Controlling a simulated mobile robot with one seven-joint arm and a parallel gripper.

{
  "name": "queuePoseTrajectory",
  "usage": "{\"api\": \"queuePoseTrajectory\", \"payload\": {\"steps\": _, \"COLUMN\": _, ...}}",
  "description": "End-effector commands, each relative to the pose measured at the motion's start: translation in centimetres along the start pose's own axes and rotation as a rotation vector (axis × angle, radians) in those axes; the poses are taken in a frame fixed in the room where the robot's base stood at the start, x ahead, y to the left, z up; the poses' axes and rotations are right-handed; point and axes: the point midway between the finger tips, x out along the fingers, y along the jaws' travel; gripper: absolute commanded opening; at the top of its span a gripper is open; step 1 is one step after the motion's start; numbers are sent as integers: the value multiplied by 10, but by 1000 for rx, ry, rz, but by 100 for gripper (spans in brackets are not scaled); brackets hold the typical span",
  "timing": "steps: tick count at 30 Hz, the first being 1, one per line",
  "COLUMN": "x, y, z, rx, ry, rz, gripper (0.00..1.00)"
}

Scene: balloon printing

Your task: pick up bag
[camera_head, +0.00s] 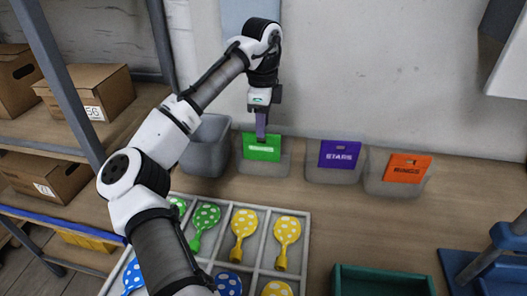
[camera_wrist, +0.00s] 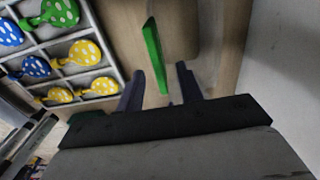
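A green bag (camera_head: 262,147) with a pale label stands upright in a grey bin (camera_head: 273,168) against the back wall. A purple bag (camera_head: 339,154) marked STARS and an orange bag (camera_head: 407,168) marked RINGS stand in similar bins to its right. My gripper (camera_head: 261,138) points down at the top edge of the green bag. In the wrist view, my gripper (camera_wrist: 160,88) has its two dark fingers apart, with the near end of the green bag (camera_wrist: 156,54) between them. Gaps show between the bag and both fingers.
A divided tray (camera_head: 310,224) holds green, yellow and blue dotted balloons in front of the bins. An empty grey bin (camera_head: 207,148) stands left of the green bag. A teal crate (camera_head: 383,281) and a blue stand (camera_head: 490,271) are at front right. Shelves with cardboard boxes (camera_head: 90,90) are at left.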

Motion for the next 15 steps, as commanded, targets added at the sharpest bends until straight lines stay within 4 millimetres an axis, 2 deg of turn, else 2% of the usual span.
{"api": "queuePoseTrajectory", "payload": {"steps": 3, "x": 15, "y": 0, "z": 1, "rx": -1, "ry": 0, "rz": 2, "gripper": 36}}
{"api": "queuePoseTrajectory", "payload": {"steps": 10, "x": 30, "y": 2, "z": 2, "rx": -1, "ry": -2, "rz": 2, "gripper": 36}}
{"api": "queuePoseTrajectory", "payload": {"steps": 15, "x": 55, "y": 5, "z": 2, "rx": 0, "ry": -1, "rz": 1, "gripper": 36}}
